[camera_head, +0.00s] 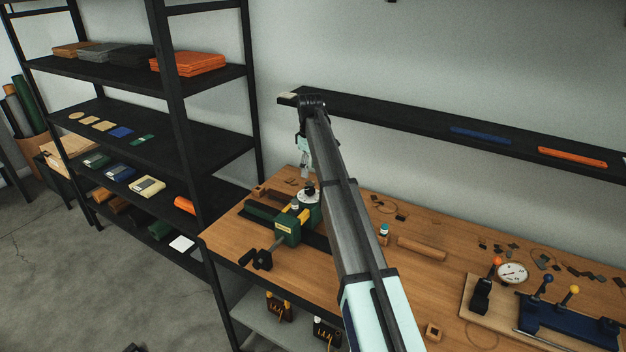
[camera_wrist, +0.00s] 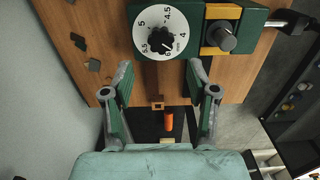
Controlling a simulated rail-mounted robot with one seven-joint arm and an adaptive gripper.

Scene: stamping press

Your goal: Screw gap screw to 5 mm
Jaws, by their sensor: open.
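The gap screw is a black knob (camera_wrist: 168,38) on a white round dial (camera_wrist: 146,33) marked from 4 to 6 mm. I cannot tell for sure which mark it points at. In the head view the dial (camera_head: 308,197) sits on top of the green and yellow press (camera_head: 288,229) on the wooden bench. My gripper (camera_wrist: 159,67) is open and empty, its two fingertips spread either side below the dial in the wrist view. In the head view my gripper (camera_head: 304,172) is above the dial, apart from the press body; the arm hides part of the bench.
A crank handle (camera_head: 260,255) sticks out at the press front. A gauge (camera_head: 512,273) and a blue fixture (camera_head: 560,318) stand far right. A black wall shelf (camera_head: 420,128) runs behind.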

